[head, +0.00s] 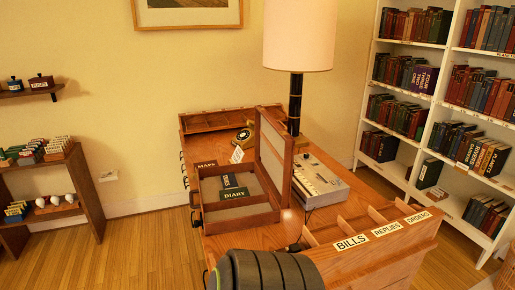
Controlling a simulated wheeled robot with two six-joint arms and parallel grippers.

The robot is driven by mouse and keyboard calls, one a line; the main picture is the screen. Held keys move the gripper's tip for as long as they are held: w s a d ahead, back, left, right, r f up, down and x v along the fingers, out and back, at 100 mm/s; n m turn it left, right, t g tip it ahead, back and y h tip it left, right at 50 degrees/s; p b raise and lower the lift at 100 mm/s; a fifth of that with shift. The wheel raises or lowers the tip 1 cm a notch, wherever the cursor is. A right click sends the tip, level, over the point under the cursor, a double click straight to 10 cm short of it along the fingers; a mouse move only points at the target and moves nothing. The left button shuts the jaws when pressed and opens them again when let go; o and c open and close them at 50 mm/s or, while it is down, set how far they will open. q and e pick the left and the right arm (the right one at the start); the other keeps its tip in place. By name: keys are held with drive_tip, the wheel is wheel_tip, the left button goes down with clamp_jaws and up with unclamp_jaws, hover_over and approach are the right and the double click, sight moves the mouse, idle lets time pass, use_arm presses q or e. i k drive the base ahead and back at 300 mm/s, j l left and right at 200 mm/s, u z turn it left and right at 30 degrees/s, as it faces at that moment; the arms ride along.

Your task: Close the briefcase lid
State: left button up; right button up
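The briefcase lies open on the wooden desk. Its brown base (240,218) has a light lining and holds dark books, one labelled DIARY (235,193). The lid (272,160) stands roughly upright along the right side of the base, its light inner face turned to the left. I see no gripper fingers in the head view, and nothing is touching the lid.
A wooden tray labelled BILLS, REPLIES and ORDERS (370,238) sits at the desk's front right. A pale console (320,180) stands right of the lid, and a tall lamp (296,100) behind it. A dark ribbed shape (265,272) blocks the bottom middle.

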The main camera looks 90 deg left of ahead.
sight(275, 146)
drive_tip(key=i+j+u, duration=0.15)
drive_tip(key=i+u, duration=0.35)
drive_tip(key=i+l+u, duration=0.1)
drive_tip(key=i+u, duration=0.35)
drive_tip(key=i+l+u, duration=0.25)
drive_tip(key=i+u, duration=0.45)
drive_tip(key=u, duration=0.25)
drive_tip(key=i+u, duration=0.2)
drive_tip(key=u, duration=0.3)
drive_tip(key=i+l+u, duration=0.15)
drive_tip(key=u, duration=0.3)
drive_tip(key=i+l+u, duration=0.15)
drive_tip(key=u, duration=0.35)
